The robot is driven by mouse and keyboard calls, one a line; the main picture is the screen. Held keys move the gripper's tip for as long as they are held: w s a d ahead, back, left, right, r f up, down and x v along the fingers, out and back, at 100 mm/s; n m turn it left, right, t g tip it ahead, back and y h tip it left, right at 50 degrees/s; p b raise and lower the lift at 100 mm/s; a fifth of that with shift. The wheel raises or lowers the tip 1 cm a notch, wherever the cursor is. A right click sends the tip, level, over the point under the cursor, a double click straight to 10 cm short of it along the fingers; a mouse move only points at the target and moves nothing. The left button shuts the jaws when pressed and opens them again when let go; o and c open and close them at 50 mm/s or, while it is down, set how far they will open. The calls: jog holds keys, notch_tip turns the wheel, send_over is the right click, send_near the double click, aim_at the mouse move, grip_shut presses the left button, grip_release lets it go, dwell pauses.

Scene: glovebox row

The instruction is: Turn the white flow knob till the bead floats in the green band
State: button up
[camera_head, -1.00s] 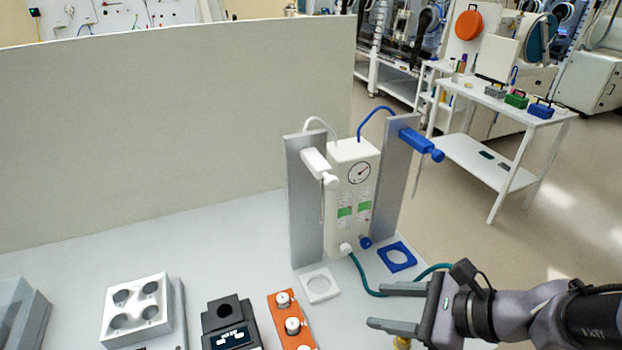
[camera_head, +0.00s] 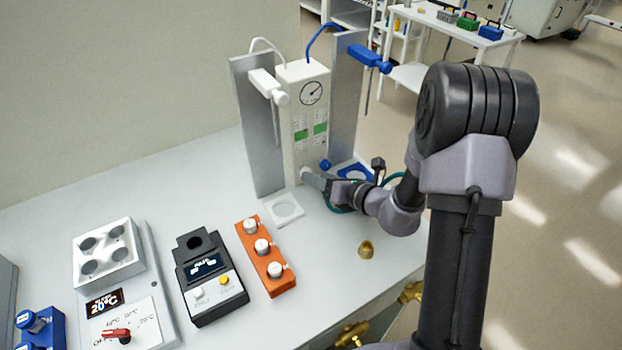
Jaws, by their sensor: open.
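The white flow knob (camera_head: 305,171) is at the lower front of the white flow unit (camera_head: 290,97). The unit has a round gauge (camera_head: 311,92) and two clear scales, each with a green band: the left one (camera_head: 301,135) and the right one (camera_head: 319,129). The bead is too small to make out. My gripper (camera_head: 317,180) is low in front of the unit, its fingers pointing left at the white knob. It is open; whether the fingers touch or straddle the knob is unclear. The blue knob (camera_head: 325,164) is just behind my gripper.
Grey plates flank the unit, carrying a white nozzle (camera_head: 278,97) and a blue nozzle (camera_head: 385,67). A white ring (camera_head: 272,208) and a blue ring (camera_head: 343,172) lie below. An orange block (camera_head: 249,244), a black device (camera_head: 191,270) and a brass piece (camera_head: 366,249) are nearer.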

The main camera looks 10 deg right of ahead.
jog(key=shift+x, duration=1.7)
jog(key=shift+r, duration=0.1)
grip_shut()
jog(key=shift+b, duration=0.4)
jog(key=n+h+b, duration=0.2)
jog(key=shift+s+a+n+b, duration=0.1)
jog(key=shift+a+n+b, duration=0.05)
jog(key=shift+n+b, duration=0.2)
jog(key=n+t+h+b, duration=0.1)
jog(key=n+b, duration=0.1)
jog(key=b, duration=0.1)
jog(key=shift+a+n+h+b, duration=0.1)
jog(key=shift+n+h+b, duration=0.15)
jog(key=shift+h+b, duration=0.1)
